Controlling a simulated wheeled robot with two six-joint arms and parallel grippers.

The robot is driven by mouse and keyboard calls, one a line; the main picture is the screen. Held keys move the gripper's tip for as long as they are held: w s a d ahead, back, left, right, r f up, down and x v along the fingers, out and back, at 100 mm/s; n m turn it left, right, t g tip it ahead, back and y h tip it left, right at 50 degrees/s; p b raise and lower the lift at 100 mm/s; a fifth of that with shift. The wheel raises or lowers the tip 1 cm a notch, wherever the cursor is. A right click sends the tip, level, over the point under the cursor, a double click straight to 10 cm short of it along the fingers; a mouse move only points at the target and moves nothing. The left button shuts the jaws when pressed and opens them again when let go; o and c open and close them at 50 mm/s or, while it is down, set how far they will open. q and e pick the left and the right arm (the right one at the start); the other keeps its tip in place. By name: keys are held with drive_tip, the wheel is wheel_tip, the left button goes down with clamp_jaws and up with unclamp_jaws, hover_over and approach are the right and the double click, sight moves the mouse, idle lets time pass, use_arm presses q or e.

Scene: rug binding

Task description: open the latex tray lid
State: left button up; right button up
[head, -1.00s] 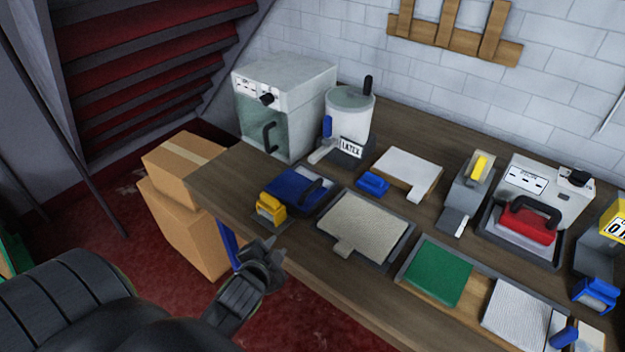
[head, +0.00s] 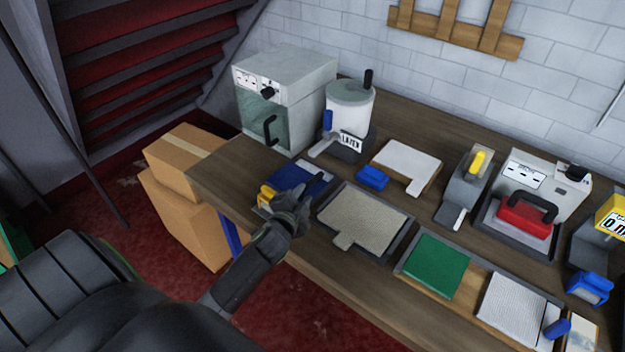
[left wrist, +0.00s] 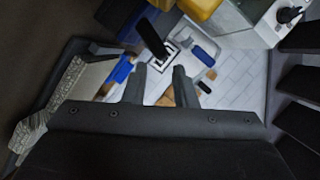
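A blue lid (head: 312,178) with a dark handle lies flat on a tray near the table's left front edge, seemingly closed. My left gripper (head: 292,207) is over the near side of it and hides part of the lid and handle. In the left wrist view the fingers of the left gripper (left wrist: 159,84) stand apart with nothing between them. A dark bar (left wrist: 153,43), probably the handle, shows beyond the fingers, apart from them. My right gripper is in neither view.
A yellow block (head: 266,194) sits left of the lid. The tray with a beige rug piece (head: 365,220) lies close on the right. A latex dispenser (head: 350,110) and a grey cabinet (head: 285,95) stand behind. Cardboard boxes (head: 190,220) stand left of the table.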

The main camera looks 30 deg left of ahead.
sight(309, 186)
use_arm(q)
drive_tip(key=x, duration=0.8)
drive_tip(key=shift+f, duration=0.1)
clamp_jaws()
